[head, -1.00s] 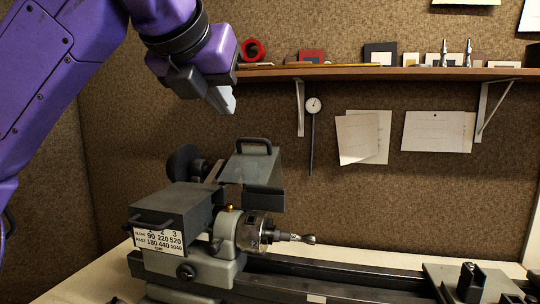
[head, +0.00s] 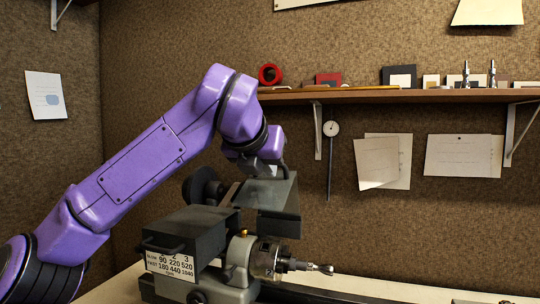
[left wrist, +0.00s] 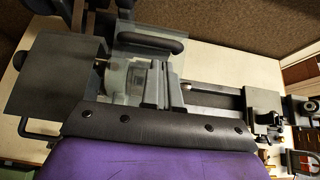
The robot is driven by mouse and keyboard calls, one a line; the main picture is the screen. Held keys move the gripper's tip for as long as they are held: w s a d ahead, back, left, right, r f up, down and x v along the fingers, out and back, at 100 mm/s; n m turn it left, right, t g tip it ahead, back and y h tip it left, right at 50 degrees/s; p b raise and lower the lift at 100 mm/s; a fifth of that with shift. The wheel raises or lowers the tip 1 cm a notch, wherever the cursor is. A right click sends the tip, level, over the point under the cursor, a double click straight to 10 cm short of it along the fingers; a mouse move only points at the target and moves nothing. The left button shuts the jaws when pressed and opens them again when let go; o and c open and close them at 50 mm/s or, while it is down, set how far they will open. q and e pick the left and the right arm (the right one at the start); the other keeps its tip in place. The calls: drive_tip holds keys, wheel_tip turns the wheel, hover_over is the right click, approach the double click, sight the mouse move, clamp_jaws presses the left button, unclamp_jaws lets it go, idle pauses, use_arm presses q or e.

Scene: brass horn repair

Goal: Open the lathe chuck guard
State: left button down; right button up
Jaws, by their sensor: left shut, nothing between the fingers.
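My left gripper (head: 262,168) is shut and empty at the guard's top, beside the handle. Its fingertips are largely hidden, and I cannot tell whether they touch the guard. My right gripper is in neither view.
The headstock box (head: 185,235) with its speed plate stands left of the chuck. A drill bit (head: 318,268) points right from the chuck. A wall shelf (head: 400,97) with small items runs behind and above the lathe. A dial gauge (head: 331,130) hangs below it.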

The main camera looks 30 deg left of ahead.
use_arm(q)
drive_tip(key=shift+w+a+r, duration=0.15)
drive_tip(key=shift+w+r, duration=0.05)
drive_tip(key=shift+w, duration=0.45)
drive_tip(key=w+r+g+p, duration=0.1)
drive_tip(key=p, duration=0.2)
drive_tip(key=w+r+g+p, duration=0.1)
drive_tip(key=w+r+p, duration=0.1)
drive_tip(key=p, duration=0.2)
drive_tip(key=shift+a+r+h+p, duration=0.1)
drive_tip(key=shift+a+h+p, duration=0.2)
drive_tip(key=shift+a, duration=0.1)
drive_tip(key=shift+w+f, duration=0.2)
drive_tip(key=shift+w, duration=0.15)
drive_tip(key=shift+s+f, duration=0.1)
